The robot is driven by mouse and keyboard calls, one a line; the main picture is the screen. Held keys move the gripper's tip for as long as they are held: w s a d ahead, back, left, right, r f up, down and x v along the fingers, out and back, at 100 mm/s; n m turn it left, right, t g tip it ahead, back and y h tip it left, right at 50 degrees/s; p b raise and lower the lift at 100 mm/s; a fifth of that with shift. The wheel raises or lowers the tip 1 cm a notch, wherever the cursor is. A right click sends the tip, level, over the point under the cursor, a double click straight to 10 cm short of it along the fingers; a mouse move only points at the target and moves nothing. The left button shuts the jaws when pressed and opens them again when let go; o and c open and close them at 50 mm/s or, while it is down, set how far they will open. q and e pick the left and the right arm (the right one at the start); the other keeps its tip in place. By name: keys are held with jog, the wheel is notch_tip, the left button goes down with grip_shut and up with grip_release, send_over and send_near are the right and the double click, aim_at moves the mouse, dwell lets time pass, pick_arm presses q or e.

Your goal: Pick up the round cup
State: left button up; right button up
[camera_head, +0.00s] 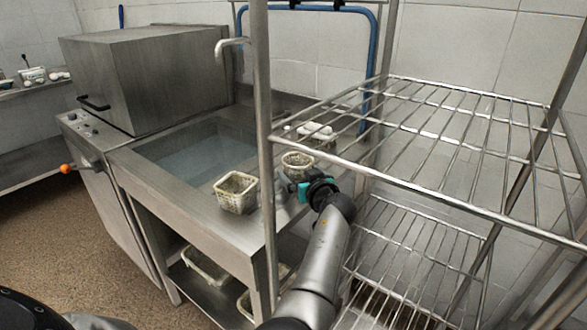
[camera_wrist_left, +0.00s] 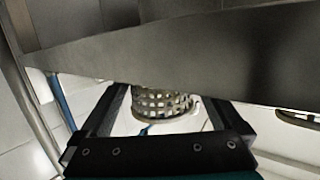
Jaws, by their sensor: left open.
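The round cup, a small perforated basket (camera_head: 298,162), stands on the metal counter behind the rack's front post in the head view. In the left wrist view the round cup (camera_wrist_left: 160,103) shows between the two dark fingers, its rim towards the bottom of the picture. My left gripper (camera_head: 290,183) is open just in front of the cup, and its fingers (camera_wrist_left: 160,112) lie on either side of it in the wrist view. Whether they touch it, I cannot tell. My right gripper is not in view.
A square perforated basket (camera_head: 236,193) stands on the counter's front edge, left of my gripper. A sink basin (camera_head: 195,150) lies behind it. A wire rack (camera_head: 430,125) with a thin upright post (camera_head: 262,110) is close to my arm. More baskets (camera_head: 205,266) sit on the lower shelf.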

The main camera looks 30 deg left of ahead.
pick_arm(q)
jog(key=shift+d, duration=0.15)
jog(key=shift+c, duration=0.4)
jog(key=c, duration=0.9)
